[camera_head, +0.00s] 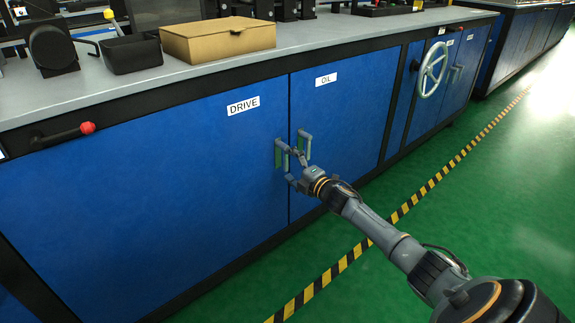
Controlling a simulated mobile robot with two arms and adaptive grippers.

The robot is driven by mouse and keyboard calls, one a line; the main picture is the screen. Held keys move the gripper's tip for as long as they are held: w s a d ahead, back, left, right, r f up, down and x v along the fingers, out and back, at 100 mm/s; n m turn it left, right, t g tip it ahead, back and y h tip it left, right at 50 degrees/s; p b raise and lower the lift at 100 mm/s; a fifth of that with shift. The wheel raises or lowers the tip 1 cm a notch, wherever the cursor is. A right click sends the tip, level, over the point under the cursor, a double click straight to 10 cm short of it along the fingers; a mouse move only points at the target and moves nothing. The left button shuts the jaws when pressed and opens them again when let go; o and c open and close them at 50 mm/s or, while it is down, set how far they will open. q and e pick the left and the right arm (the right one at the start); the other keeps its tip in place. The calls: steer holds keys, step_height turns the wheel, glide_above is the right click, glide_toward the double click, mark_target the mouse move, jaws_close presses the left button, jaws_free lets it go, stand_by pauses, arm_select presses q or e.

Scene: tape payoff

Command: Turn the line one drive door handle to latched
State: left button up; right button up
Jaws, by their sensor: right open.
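The drive door (150,185) is a blue panel with a white DRIVE label (243,105) near its top right. Its grey handle (281,154) sits at the door's right edge and stands roughly upright. My right gripper (291,168) is at this handle, with its fingers open around or just in front of the handle's lower part. I cannot tell whether they touch. My left gripper is not in view.
The oil door (345,110), labelled OIL, is just to the right, with its own grey handle (304,143) close to my gripper. A handwheel (432,70) and a red-knobbed lever (87,128) stick out from the cabinet. Green floor (460,220) in front is clear.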

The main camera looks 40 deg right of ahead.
steer(key=shift+s, duration=0.2)
steer(key=shift+s+d+f, duration=0.1)
steer(key=shift+s, duration=0.3)
steer(key=s, duration=1.1)
steer(key=shift+d, duration=0.35)
